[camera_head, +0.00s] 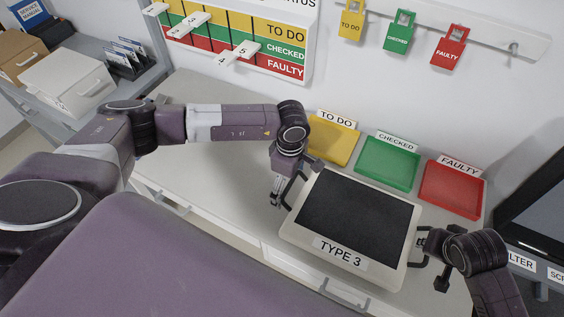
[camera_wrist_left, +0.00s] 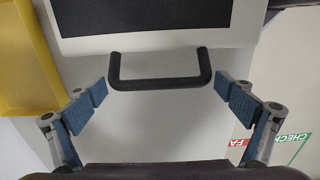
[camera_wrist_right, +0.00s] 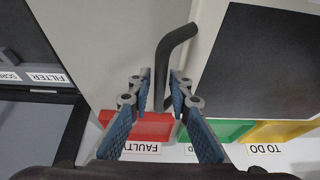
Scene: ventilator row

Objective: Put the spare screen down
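The spare screen (camera_head: 352,222), a pale panel with a dark display and a "TYPE 3" label, lies face up over the white worktop (camera_head: 222,172). I cannot tell whether its underside touches the top. It has a dark handle on each side. My left gripper (camera_head: 281,192) is open at the left handle (camera_wrist_left: 160,82); its fingers stand wide apart on both sides, clear of the bar. My right gripper (camera_wrist_right: 162,90) has its fingers close together on both sides of the right handle (camera_wrist_right: 176,40) and appears shut on it.
Yellow (camera_head: 333,142), green (camera_head: 388,164) and red (camera_head: 452,190) trays stand behind the screen along the wall. A dark monitor (camera_head: 545,215) is at the right. The worktop left of the screen is clear. A drawer handle (camera_head: 343,296) shows at the front.

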